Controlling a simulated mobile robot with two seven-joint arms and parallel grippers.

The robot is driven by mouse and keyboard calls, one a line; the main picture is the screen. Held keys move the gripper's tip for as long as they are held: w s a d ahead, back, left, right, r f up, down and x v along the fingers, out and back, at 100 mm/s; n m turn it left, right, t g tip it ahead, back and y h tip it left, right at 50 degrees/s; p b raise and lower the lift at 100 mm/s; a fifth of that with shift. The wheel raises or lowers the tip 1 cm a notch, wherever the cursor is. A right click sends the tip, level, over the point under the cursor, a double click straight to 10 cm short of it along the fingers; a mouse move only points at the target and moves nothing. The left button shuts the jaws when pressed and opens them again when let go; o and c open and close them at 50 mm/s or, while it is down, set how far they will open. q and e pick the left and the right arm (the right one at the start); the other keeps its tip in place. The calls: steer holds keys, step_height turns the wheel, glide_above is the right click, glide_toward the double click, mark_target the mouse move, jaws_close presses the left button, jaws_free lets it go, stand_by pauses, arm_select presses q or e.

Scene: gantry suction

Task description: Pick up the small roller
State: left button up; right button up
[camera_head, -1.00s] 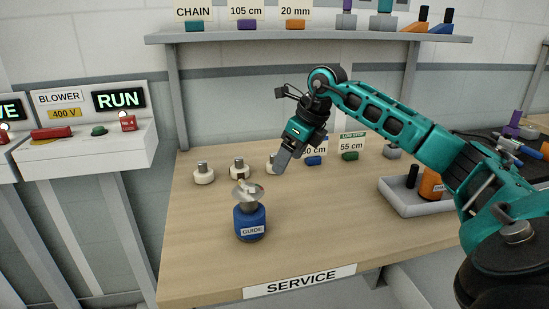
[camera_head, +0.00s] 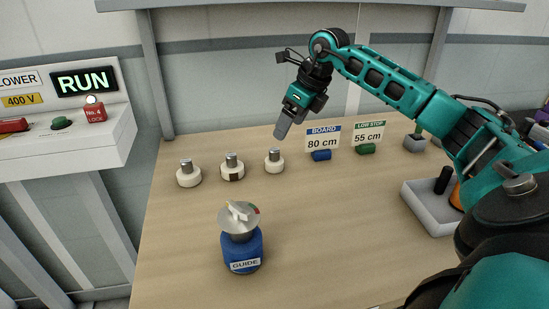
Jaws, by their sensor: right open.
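Three short white round pieces with grey metal pegs on top stand in a row on the wooden table: a left one (camera_head: 189,178), a middle one (camera_head: 232,171) with a dark mark on its side, and a right one (camera_head: 274,164). I cannot tell for sure which of them, if any, is the small roller. My right gripper (camera_head: 283,129) is open and empty, pointing down and to the left. In the picture it is just above the right white piece, apart from it. My left gripper is out of view.
A blue GUIDE unit (camera_head: 243,250) with a dial stands in front. Blue (camera_head: 321,156) and green (camera_head: 365,149) blocks sit by the 80 cm and 55 cm signs. A grey tray (camera_head: 427,209) is at the right. The middle of the table is clear.

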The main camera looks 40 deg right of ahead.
mark_target(277, 150)
steer(key=x, duration=1.1)
steer(key=shift+w+a+f, duration=0.15)
steer(key=shift+f, duration=0.15)
steer(key=c, duration=1.2)
